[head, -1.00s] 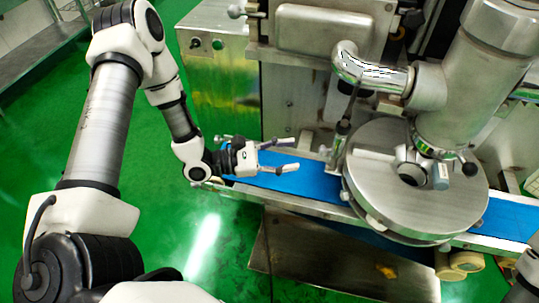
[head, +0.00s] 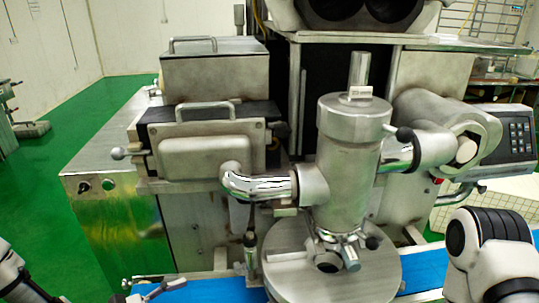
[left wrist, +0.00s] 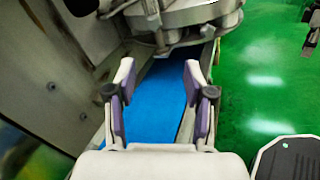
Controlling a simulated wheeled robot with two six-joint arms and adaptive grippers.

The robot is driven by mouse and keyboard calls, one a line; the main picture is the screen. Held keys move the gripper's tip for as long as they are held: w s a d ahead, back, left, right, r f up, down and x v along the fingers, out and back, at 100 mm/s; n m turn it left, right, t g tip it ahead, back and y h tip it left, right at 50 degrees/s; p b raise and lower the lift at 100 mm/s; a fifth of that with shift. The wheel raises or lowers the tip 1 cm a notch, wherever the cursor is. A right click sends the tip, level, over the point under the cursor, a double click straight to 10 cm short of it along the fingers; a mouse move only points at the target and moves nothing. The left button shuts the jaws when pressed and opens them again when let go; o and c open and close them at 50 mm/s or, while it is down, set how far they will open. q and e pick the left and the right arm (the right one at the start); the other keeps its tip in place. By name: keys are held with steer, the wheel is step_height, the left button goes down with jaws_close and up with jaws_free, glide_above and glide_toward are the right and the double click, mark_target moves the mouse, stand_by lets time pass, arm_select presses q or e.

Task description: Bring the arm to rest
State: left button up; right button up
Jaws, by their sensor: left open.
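My left gripper (left wrist: 158,80) is open and empty in the left wrist view, its two padded fingers apart above the blue conveyor belt (left wrist: 157,110). In the head view the left gripper (head: 152,290) shows at the bottom edge, over the left part of the belt (head: 205,292), with my left arm mostly cut off at the lower left corner.
The encrusting machine stands ahead, with a vertical metal cylinder (head: 345,160) above a round metal disc (head: 335,275) over the belt. A control panel (head: 500,145) is at the right. Green floor (head: 75,160) is open at the left.

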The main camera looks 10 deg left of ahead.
arm_select(q)
steer(key=s+d+f+m+g+y, duration=0.2)
steer(key=s+d+f+g+y, duration=0.1)
steer(key=d+f, duration=0.3)
steer(key=s+d+f+m+g+y, duration=0.2)
steer(key=s+d+f+m+g, duration=0.15)
steer(key=f, duration=0.55)
steer(key=s+a+f+m+g+y, duration=0.4)
steer(key=s+a+m+y, duration=0.5)
steer(key=m, duration=0.7)
steer(key=s+f, duration=0.1)
steer(key=s, duration=0.1)
steer(key=shift+s+f, duration=0.35)
steer(key=shift+a+g, duration=0.1)
steer(key=shift+g, duration=0.15)
